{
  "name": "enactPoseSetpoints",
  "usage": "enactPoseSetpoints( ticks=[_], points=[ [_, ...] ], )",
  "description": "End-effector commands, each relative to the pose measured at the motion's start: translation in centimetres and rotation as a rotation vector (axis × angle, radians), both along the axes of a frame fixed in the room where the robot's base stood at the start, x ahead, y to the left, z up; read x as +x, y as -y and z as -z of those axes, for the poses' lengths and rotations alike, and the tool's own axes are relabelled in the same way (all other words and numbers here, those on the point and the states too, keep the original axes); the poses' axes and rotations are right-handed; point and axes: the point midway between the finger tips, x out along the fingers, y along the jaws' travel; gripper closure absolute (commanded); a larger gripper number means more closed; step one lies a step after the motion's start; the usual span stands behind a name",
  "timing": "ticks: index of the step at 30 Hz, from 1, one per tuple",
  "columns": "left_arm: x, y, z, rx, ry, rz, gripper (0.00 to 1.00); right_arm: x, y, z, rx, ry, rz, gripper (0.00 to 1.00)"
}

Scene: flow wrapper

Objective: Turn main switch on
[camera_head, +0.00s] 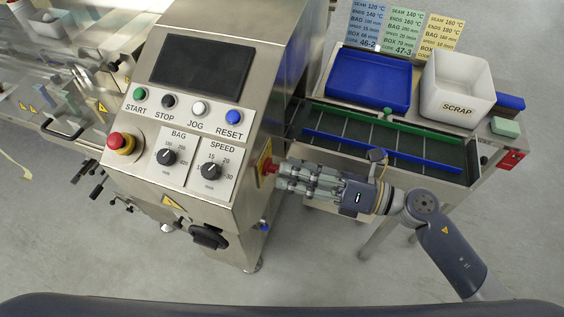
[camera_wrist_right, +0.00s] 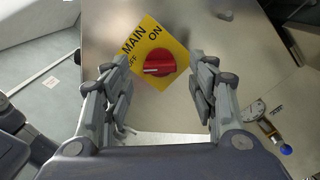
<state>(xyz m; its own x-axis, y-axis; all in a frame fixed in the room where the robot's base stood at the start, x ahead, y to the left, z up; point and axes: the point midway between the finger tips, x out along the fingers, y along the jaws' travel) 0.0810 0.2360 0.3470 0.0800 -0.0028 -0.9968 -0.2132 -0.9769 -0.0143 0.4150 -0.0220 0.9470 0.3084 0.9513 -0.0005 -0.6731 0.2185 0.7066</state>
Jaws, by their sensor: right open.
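The main switch is a red rotary knob (camera_wrist_right: 159,63) on a yellow plate (camera_wrist_right: 150,38) marked MAIN, ON and OFF, on the machine's side panel. In the right wrist view the knob's pale mark points left, toward OFF. In the head view the red knob (camera_head: 268,167) shows at the right side of the cabinet. My right gripper (camera_head: 284,174) is at the knob; in its wrist view its open fingers (camera_wrist_right: 160,88) stand on either side, with the knob between and a little beyond them. I cannot tell whether they touch it. My left gripper is not in view.
The control panel has a dark screen (camera_head: 203,62), several push buttons, a red emergency stop (camera_head: 122,143) and two dials. A conveyor (camera_head: 390,135) with blue and green rails, a blue tray (camera_head: 367,82) and a white SCRAP bin (camera_head: 457,88) stand behind my right arm.

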Motion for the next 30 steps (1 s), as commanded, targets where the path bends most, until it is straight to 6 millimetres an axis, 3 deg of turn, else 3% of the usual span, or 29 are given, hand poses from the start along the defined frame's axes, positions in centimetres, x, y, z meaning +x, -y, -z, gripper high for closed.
enactPoseSetpoints(
  ticks=[6, 16, 17, 21, 23, 30],
  points=[
    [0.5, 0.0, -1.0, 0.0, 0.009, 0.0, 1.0, 0.8, -2.4, -0.1, 0.001, -0.001, 0.001, 0.47],
    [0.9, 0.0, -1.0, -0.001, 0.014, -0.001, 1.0, 0.9, -2.8, 0.1, 0.0, -0.001, 0.001, 0.47],
    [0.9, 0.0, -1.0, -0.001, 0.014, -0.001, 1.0, 0.9, -2.8, 0.1, 0.0, -0.001, 0.001, 0.49],
    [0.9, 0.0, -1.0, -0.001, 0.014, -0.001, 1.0, 0.9, -2.7, 0.1, 0.0, -0.001, 0.001, 0.81],
    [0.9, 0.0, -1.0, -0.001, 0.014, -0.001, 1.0, 0.9, -2.7, 0.1, 0.0, -0.001, 0.001, 0.91],
    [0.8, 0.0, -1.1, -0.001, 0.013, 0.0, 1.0, 0.9, -2.7, 0.0, 0.002, -0.009, 0.001, 0.91]
  ],
)
